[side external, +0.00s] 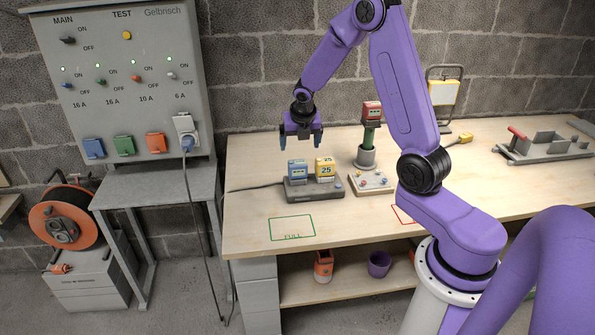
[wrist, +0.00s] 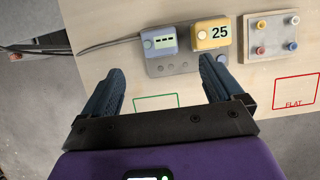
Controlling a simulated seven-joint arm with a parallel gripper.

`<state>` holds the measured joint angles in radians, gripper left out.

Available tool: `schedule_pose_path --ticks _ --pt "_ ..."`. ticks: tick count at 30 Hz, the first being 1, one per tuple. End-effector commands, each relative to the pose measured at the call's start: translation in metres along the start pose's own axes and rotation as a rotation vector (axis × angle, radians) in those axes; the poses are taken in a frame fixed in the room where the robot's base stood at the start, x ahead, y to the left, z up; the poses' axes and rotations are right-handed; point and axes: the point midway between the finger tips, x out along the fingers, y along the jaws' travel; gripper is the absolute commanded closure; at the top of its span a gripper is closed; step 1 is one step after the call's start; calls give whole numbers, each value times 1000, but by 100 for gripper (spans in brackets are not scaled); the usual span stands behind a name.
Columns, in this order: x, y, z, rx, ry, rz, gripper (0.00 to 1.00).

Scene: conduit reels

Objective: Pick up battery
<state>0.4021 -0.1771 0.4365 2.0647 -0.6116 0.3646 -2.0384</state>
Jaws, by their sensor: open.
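A blue battery (side external: 297,171) and a yellow battery (side external: 325,169) stand side by side in a dark grey charger (side external: 314,192) on the bench. In the wrist view the blue battery (wrist: 158,42) shows dashes and the yellow battery (wrist: 211,35) shows 25. My gripper (side external: 300,143) is open and empty, above and behind the blue battery. In the wrist view my gripper (wrist: 162,70) has its fingers spread wide, with none touching a battery.
A green outlined square (side external: 292,228) marked FULL lies in front of the charger. A red square (wrist: 297,92) is marked FLAT. A terminal board (side external: 371,182) stands right of the charger.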

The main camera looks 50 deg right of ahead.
Motion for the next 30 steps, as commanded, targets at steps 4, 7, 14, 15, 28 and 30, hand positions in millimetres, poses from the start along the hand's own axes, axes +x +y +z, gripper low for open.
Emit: schedule_pose_path --ticks 4,7,14,15,28,30 --pt "25 0 -1 0 4 -1 6" --pt "41 0 -1 0 4 -2 6" --pt "69 0 -1 1 2 0 6" --pt "72 0 0 2 1 0 6" --pt "107 0 -1 1 3 0 6" --pt "116 0 -1 1 3 -1 6"
